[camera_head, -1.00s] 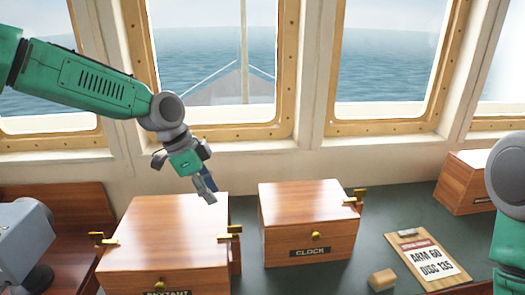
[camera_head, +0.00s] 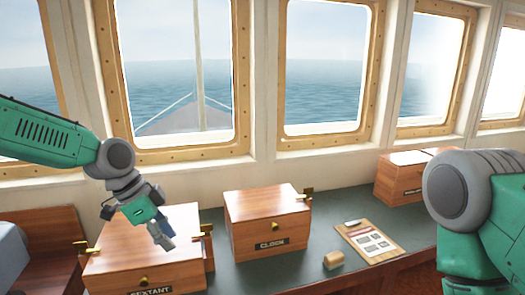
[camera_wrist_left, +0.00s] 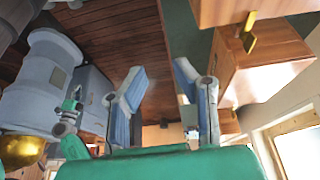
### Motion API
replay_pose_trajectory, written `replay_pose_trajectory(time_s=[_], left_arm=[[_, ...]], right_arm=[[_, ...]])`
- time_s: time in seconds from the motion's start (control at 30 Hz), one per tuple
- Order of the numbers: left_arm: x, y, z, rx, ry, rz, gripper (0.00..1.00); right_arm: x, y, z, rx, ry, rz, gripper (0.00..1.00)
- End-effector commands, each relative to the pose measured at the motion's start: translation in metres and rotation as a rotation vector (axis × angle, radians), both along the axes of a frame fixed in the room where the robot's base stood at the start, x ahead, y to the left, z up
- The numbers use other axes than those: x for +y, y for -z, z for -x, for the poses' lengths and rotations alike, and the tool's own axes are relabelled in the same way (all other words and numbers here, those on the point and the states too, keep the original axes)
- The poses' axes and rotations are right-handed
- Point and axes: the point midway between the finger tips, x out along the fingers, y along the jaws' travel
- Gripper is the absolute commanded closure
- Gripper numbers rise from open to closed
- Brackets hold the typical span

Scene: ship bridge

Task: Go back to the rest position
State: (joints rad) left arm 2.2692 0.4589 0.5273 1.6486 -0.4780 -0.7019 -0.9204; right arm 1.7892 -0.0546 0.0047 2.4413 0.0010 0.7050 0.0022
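My left gripper (camera_head: 165,240) hangs in front of the sextant box (camera_head: 182,222) in the head view, pointing down and a little right. In the left wrist view its two blue-grey fingers (camera_wrist_left: 160,88) stand apart with nothing between them. The wooden sextant box is shut, with brass latches at its sides and a brass knob. My right arm (camera_head: 475,205) shows at the right edge as a green and grey link. Its gripper is out of view.
The clock box (camera_head: 262,207) stands right of the sextant box on the dark green desk (camera_head: 305,255). A clipboard (camera_head: 370,242), a small wooden block (camera_head: 333,261) and another wooden box (camera_head: 396,186) lie further right. Windows line the wall behind.

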Motion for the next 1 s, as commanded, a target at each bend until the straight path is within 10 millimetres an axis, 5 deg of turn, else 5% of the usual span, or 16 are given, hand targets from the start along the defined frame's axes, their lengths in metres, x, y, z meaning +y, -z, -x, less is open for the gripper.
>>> replay_pose_trajectory(time_s=[0.33,0.57,0.77,0.9,1.0], left_arm=[[-0.020,0.085,0.030,0.081,-0.114,0.016,0.74],[-0.034,0.176,0.075,0.171,-0.266,0.021,0.74],[-0.031,0.301,0.157,0.294,-0.533,-0.015,0.74],[-0.009,0.379,0.228,0.347,-0.768,-0.078,0.74],[0.015,0.419,0.276,0.352,-0.933,-0.136,0.74]], right_arm=[[0.000,0.025,-0.001,-0.001,0.000,0.000,1.00],[0.000,0.051,0.000,-0.001,0.000,0.000,1.00],[0.000,0.094,-0.001,0.000,0.000,0.000,1.00],[0.000,0.126,-0.001,-0.001,0.000,0.000,1.00],[0.000,0.147,-0.001,0.000,0.000,0.000,1.00]])
